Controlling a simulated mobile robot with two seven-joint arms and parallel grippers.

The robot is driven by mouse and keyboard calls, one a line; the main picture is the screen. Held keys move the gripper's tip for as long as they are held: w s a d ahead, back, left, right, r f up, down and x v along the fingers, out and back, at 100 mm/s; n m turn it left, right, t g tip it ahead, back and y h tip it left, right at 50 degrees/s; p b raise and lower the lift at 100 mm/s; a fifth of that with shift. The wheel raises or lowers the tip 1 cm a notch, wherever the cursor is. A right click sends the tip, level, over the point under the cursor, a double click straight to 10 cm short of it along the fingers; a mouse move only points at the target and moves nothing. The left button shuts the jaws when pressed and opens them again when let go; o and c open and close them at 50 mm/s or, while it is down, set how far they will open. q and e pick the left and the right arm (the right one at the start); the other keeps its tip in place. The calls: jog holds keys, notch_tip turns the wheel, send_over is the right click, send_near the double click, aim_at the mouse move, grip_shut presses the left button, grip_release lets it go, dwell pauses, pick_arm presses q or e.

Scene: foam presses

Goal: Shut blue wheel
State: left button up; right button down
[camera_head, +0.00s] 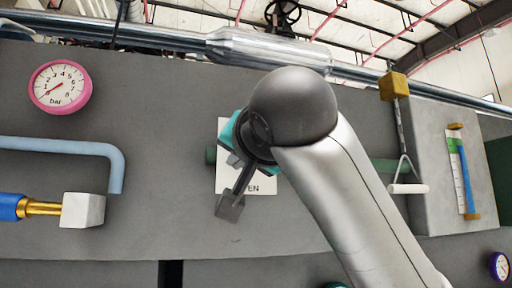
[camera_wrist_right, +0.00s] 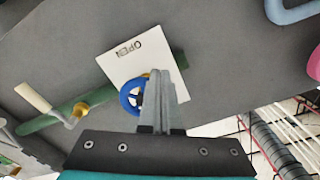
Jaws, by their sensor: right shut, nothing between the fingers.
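The blue wheel (camera_wrist_right: 131,97) shows in the right wrist view, just left of my fingers and partly hidden by them. It sits in front of a white plate (camera_wrist_right: 128,62) marked OPEN, on a green pipe (camera_wrist_right: 50,119). My right gripper (camera_wrist_right: 160,76) is shut and empty, its fingers overlapping the wheel's right side in the picture; I cannot tell whether they touch it. In the head view my right gripper (camera_head: 231,205) is in front of the white plate (camera_head: 262,186), and my arm hides the wheel. My left gripper is in neither view.
A pink bar gauge (camera_head: 60,87) and a light blue pipe (camera_head: 70,146) are on the left of the grey panel. A white-handled lever (camera_head: 408,188) hangs right of my arm. A level gauge (camera_head: 461,172) is farther right. The panel between pipe and plate is clear.

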pick_arm(q)
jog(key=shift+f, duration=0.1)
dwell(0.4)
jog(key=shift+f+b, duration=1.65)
jog(key=shift+b, duration=0.15)
pick_arm(e)
jog(key=v, duration=0.6)
jog(key=shift+a, duration=0.3)
jog(key=shift+s+f, duration=0.1)
jog(key=shift+f, duration=0.1)
